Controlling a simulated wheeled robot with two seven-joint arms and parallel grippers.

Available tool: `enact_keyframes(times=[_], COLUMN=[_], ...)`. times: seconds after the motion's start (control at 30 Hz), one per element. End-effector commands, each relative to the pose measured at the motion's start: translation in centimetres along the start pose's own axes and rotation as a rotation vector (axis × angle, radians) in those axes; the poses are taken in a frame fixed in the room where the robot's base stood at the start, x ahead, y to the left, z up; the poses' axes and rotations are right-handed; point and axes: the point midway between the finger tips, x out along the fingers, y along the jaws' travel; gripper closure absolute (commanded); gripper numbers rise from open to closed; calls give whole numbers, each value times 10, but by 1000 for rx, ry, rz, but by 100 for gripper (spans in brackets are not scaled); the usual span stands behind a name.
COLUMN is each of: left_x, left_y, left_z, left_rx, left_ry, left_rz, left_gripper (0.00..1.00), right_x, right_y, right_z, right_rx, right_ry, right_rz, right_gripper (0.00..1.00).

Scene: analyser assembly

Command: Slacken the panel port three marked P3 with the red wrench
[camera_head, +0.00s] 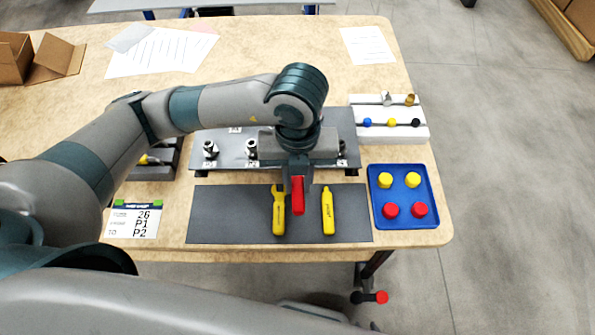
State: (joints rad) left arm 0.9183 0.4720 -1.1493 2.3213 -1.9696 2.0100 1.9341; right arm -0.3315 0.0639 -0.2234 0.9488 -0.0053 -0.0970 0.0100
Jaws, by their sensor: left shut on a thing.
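My left gripper (298,178) is shut on the red wrench (298,197), whose red handle hangs below the fingers. The wrench's head is hidden by the gripper. The gripper is over the front edge of the grey panel (226,163), above the dark mat. The panel carries a row of metal ports, such as one at the left (210,149) and one beside it (251,149). Another port (342,150) shows right of the gripper. My arm hides the middle right of the row. The port labels are too small to read, so I cannot tell which is P3. My right gripper is not in view.
A yellow wrench (278,215) and a yellow marker-like tool (327,215) lie on the dark mat (225,218). A blue tray (404,221) with yellow and red caps stands right. A white rack (420,132) is behind it.

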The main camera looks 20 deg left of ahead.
Motion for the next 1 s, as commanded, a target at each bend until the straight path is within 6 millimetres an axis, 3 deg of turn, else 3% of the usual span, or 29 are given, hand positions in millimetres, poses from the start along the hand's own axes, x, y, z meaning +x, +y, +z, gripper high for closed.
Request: enact_keyframes(times=[0.57, 1.0], left_x=[-1, -20], left_y=[0, 0], left_z=[-10, -34], left_rx=[1, 2], left_ry=[0, 0], left_rz=[-1, 0], left_gripper=[100, 100], right_x=[-1, -21], right_y=[-2, 0], right_z=[-2, -12], right_rx=[1, 0], right_ry=[2, 0], right_rz=[-2, 0], right_gripper=[69, 69])
